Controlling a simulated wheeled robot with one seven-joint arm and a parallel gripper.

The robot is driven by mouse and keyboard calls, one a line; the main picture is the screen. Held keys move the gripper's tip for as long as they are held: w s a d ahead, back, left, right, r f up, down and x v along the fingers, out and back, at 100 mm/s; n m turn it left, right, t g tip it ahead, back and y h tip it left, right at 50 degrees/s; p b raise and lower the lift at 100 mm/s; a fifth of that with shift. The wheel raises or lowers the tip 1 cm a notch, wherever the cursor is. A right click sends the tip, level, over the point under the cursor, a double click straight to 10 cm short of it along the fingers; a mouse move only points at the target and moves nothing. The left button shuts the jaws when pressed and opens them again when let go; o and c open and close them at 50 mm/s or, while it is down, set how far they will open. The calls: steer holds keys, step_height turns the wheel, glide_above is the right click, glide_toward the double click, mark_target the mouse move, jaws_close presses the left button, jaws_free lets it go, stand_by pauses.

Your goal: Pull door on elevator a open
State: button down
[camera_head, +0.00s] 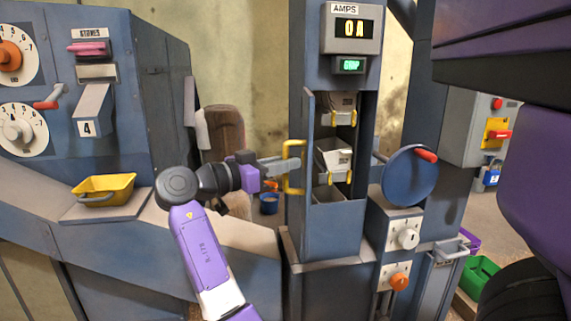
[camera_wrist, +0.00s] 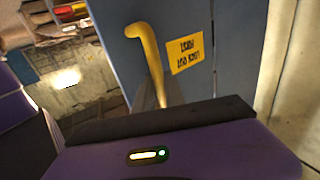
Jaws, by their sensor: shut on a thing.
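The elevator (camera_head: 297,60) is a tall blue tower with an AMPS display above an open front. Its narrow blue door (camera_head: 308,190) stands swung out at the left side, seen nearly edge-on, and grey buckets (camera_head: 336,157) show inside. A yellow handle (camera_head: 301,182) is on the door. My gripper (camera_head: 290,163) reaches it from the left and is shut on the handle. In the wrist view the yellow handle (camera_wrist: 149,60) rises from between my fingers, beside a yellow label (camera_wrist: 190,53) on the blue door panel. The fingertips are partly hidden there.
A blue wheel (camera_head: 405,178) with a red knob stands right of the opening. Below it are a white knob (camera_head: 407,238) and an orange knob (camera_head: 400,282). A yellow scoop (camera_head: 104,187) sits on the left ledge. A chair (camera_head: 224,135) is behind my arm.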

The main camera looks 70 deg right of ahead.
steer(key=c, duration=1.4)
jaws_free()
steer(key=shift+d, duration=0.15)
steer(key=v, duration=0.8)
steer(key=shift+s, duration=0.1)
